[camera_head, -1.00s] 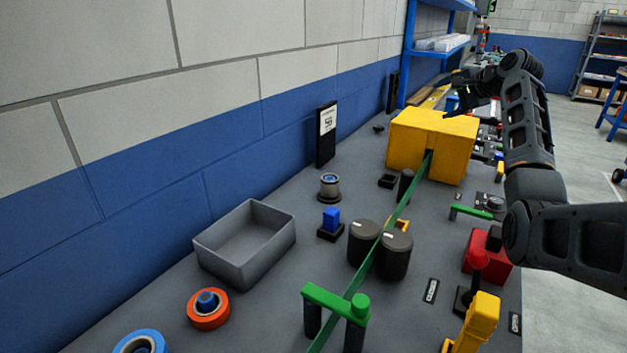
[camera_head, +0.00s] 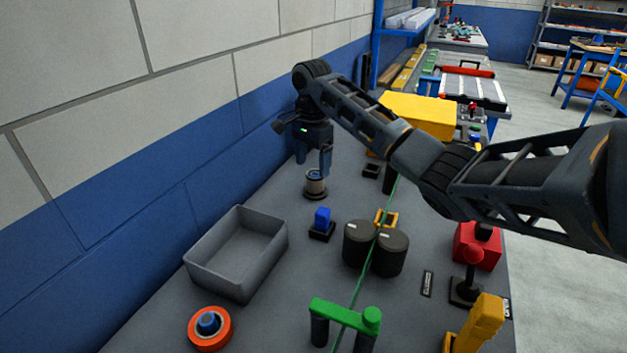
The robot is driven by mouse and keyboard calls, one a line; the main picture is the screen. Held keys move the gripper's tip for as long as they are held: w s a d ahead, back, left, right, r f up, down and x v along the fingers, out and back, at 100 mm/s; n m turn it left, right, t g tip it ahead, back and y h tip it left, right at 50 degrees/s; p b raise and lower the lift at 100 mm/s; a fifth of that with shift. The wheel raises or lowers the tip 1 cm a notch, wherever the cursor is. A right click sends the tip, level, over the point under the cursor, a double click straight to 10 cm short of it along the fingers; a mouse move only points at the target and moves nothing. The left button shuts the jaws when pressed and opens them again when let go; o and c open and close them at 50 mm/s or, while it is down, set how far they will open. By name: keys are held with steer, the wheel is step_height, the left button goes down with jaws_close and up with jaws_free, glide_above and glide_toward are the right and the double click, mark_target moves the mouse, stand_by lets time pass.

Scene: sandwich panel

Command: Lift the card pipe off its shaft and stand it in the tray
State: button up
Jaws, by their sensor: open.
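The card pipe (camera_head: 316,187), a short grey-brown tube, stands upright on a dark round base, with a blue shaft top showing inside it. My gripper (camera_head: 313,165) points down just above the pipe, its two fingers apart and nothing visible between them. The fingertips are close to the pipe's top; I cannot tell whether they touch it. The tray (camera_head: 215,276) is a grey open box to the left and nearer, and it is empty.
A blue block (camera_head: 321,217) on a black holder stands just in front of the pipe. Two dark rollers (camera_head: 375,247) with a green belt (camera_head: 362,287) stand to the right. An orange ring (camera_head: 210,328) lies near the tray. A yellow box (camera_head: 418,112) is behind.

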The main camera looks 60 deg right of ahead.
mark_target(315, 174)
steer(key=shift+s+f+p, duration=0.15)
steer(key=shift+s+f, duration=0.05)
steer(key=shift+f, duration=1.3)
steer(key=shift+s+f+p, duration=0.15)
steer(key=shift+s+f, duration=0.05)
steer(key=shift+f, duration=1.3)
steer(key=c, duration=1.1)
steer(key=shift+r, duration=5.05)
